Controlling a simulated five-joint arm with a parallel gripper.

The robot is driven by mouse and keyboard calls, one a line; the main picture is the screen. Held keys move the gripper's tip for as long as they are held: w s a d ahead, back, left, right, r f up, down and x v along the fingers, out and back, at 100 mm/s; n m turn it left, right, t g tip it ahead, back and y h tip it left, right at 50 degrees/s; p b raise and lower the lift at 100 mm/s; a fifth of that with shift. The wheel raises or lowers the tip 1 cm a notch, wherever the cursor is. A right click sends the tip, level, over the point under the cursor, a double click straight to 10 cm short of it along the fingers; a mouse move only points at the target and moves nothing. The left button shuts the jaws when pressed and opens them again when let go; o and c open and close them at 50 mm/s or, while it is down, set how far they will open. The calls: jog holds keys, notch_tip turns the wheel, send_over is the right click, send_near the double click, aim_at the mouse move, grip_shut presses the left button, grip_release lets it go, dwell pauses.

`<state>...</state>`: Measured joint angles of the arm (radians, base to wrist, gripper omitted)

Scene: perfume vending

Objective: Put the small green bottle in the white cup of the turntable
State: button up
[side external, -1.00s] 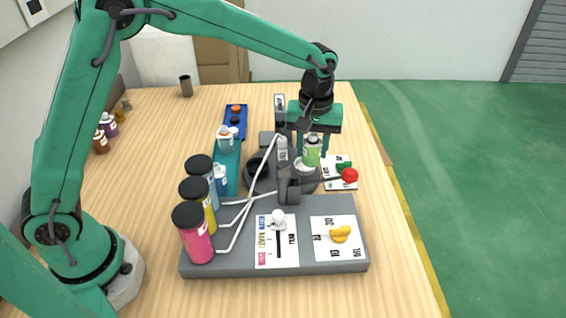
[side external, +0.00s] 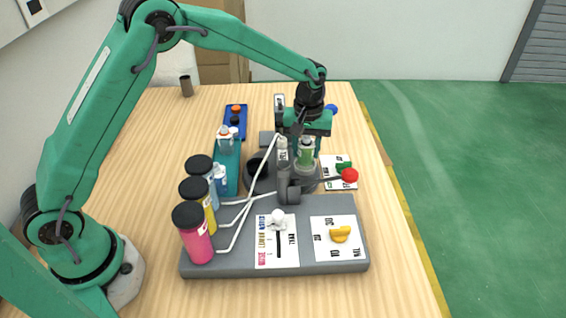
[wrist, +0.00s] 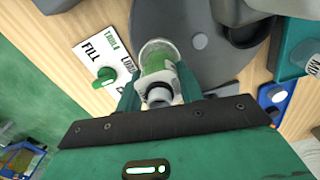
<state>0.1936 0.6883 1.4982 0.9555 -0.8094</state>
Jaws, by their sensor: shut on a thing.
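The small green bottle (side external: 305,152) is upright between the fingers of my gripper (side external: 307,143), which is shut on it. In the wrist view the bottle (wrist: 156,66) shows between the fingertips (wrist: 160,86), with its pale cap toward the camera. The grey turntable (side external: 259,172) is directly below. The pale rim of the white cup (wrist: 157,45) shows around the bottle's far end in the wrist view. The bottle's lower end lies at the cup, but I cannot tell how deep it sits. In the side view the cup is mostly hidden.
Pink (side external: 194,237), yellow and blue dispenser bottles with white tubes stand left of the turntable. A grey panel (side external: 305,262) with a slider and yellow knob lies in front. A red knob (side external: 349,175) and green knob (wrist: 106,74) are to the right. A teal tray (side external: 229,160) is left.

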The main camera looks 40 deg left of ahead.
aim_at(304, 157)
jog(key=shift+f, duration=0.95)
jog(key=shift+f, duration=0.4)
jog(key=shift+f, duration=0.4)
jog(key=o, duration=1)
jog(key=shift+s, duration=0.15)
jog(key=shift+a+r, duration=0.1)
jog(key=shift+r, duration=0.05)
notch_tip(304, 157, up, 13)
jog(key=shift+r, duration=0.1)
jog(key=shift+r, duration=0.15)
